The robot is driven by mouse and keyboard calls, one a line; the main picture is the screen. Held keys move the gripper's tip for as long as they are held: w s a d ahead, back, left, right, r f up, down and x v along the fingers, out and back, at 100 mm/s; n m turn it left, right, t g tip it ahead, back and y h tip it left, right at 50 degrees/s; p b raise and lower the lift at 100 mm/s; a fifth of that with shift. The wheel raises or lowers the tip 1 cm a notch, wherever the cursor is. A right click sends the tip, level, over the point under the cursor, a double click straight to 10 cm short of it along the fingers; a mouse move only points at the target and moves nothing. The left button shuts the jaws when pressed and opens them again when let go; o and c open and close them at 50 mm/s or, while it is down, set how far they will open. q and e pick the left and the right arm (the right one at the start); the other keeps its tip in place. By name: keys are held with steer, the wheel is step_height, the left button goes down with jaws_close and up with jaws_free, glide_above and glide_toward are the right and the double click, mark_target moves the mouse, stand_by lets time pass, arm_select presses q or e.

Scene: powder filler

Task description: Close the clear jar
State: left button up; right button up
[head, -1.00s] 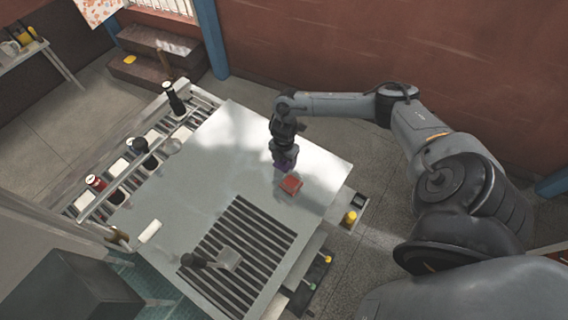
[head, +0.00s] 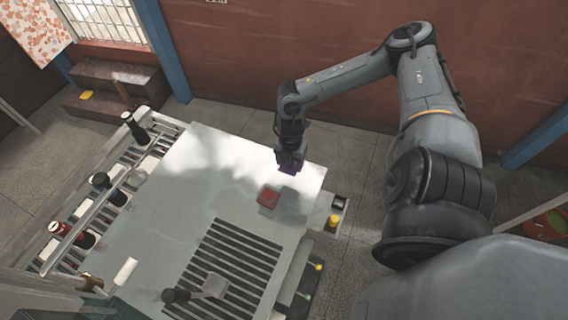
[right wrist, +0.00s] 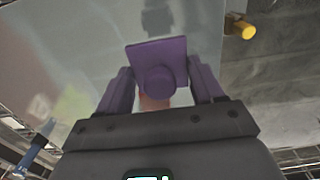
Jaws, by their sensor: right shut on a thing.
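My right gripper (head: 289,160) is above the far right part of the grey table (head: 215,165). It is shut on a purple square piece with a round knob (head: 288,169). In the right wrist view the purple piece (right wrist: 157,55) is between the purple fingers of the right gripper (right wrist: 160,82). A small red box-like thing (head: 267,198) stands on the table, below and left of the gripper in the head view and apart from it. I cannot tell whether it is the clear jar. My left gripper is not in view.
A dark slatted grate (head: 237,262) covers the near part of the table. A scoop-like tool (head: 214,285) lies on it. A rack with several dark-topped containers (head: 101,182) runs along the left edge. A yellow knob (head: 333,221) is beyond the right edge.

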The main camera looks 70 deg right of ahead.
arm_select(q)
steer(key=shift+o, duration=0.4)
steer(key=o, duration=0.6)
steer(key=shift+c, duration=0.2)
